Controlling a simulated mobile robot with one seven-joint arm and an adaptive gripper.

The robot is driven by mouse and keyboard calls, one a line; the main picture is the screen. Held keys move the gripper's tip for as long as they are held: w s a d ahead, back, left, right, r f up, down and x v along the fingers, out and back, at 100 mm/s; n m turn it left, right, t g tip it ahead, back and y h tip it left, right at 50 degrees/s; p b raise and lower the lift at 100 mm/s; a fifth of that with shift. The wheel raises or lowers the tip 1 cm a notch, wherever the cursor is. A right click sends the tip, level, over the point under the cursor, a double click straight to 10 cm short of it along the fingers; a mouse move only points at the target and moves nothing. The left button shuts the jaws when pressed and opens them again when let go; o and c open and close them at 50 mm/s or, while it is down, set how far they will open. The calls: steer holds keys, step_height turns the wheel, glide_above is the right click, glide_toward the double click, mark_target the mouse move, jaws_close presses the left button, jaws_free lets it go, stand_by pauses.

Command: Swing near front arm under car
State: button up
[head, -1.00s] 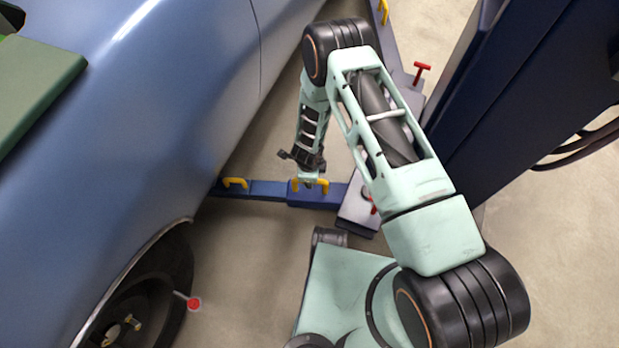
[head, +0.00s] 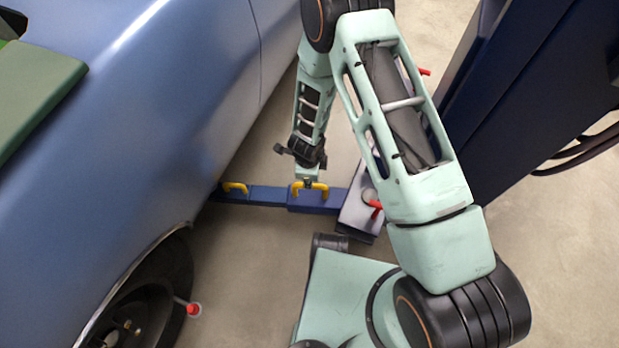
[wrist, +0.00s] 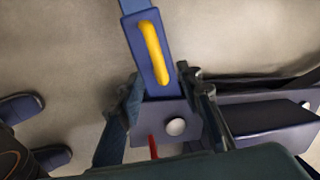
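The near front arm is a blue lift arm (head: 266,195) with two yellow handles, one nearer the car (head: 235,187) and one nearer the post (head: 310,188). It runs from the grey base plate by the post leftward to the side of the blue car (head: 150,110); its far end is hidden by the car. My gripper (head: 303,165) hangs just above the handle nearer the post; contact cannot be told. In the wrist view the fingers of my gripper (wrist: 163,88) are apart, either side of the blue arm, with the yellow handle (wrist: 152,52) ahead and nothing visibly gripped.
The dark blue lift post (head: 510,90) stands at the right, with a red-handled pin (head: 375,205) at its base plate. The car's front wheel (head: 150,295) is at lower left, with a red-tipped piece (head: 193,309) beside it. Bare floor (head: 245,260) lies between wheel and my base.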

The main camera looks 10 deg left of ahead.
steer(key=shift+v, duration=1.2)
steer(key=shift+w, duration=0.1)
